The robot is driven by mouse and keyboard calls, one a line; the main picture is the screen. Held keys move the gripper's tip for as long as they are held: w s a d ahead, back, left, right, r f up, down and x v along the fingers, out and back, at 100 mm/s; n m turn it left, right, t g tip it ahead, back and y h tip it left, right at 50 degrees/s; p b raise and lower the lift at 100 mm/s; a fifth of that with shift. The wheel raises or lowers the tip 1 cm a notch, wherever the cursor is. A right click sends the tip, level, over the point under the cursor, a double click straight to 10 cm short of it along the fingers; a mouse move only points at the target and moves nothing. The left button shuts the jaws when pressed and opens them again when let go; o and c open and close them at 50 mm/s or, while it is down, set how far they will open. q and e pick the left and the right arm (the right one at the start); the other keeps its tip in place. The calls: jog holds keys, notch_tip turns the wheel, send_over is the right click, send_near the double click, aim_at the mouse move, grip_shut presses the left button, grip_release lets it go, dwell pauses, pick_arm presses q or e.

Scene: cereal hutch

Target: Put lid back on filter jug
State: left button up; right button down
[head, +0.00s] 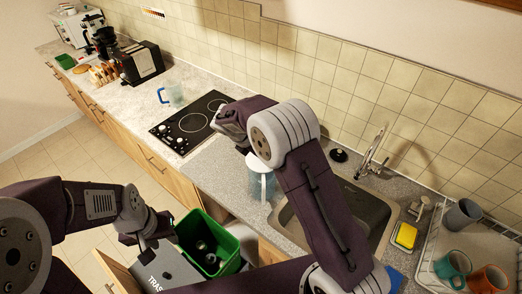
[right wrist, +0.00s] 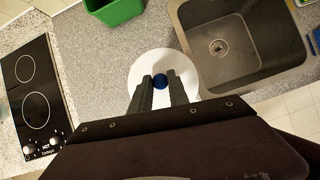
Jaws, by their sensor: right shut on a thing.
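The filter jug (head: 263,187) is pale blue and see-through, standing upright on the counter just left of the sink. Its round white lid (right wrist: 135,88) with a blue knob (right wrist: 160,81) fills the middle of the right wrist view. My right gripper (right wrist: 161,84) is shut on the knob from above. In the head view the lid (head: 257,161) shows at the jug's top, below my right wrist; I cannot tell whether it is fully seated. The right fingertips are hidden there. My left gripper (head: 148,243) is low at the left near the bin; its finger gap is unclear.
The sink (head: 345,225) and tap (head: 371,150) are to the right of the jug, the black cooktop (head: 190,122) to its left. A blue-handled clear jug (head: 174,94) stands beyond the cooktop. A green bin (head: 222,240) is below the counter. Mugs (head: 453,267) sit in a rack at right.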

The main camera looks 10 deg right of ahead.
jog(key=shift+w+p, duration=0.1)
jog(key=shift+p, duration=0.2)
dwell(0.4)
jog(key=shift+f, duration=0.2)
dwell(0.7)
jog(key=shift+p, duration=0.4)
dwell(0.4)
jog(key=c, duration=0.7)
grip_release()
jog(key=shift+r, duration=0.15)
notch_tip(320, 180, up, 7)
jog(key=p, duration=0.7)
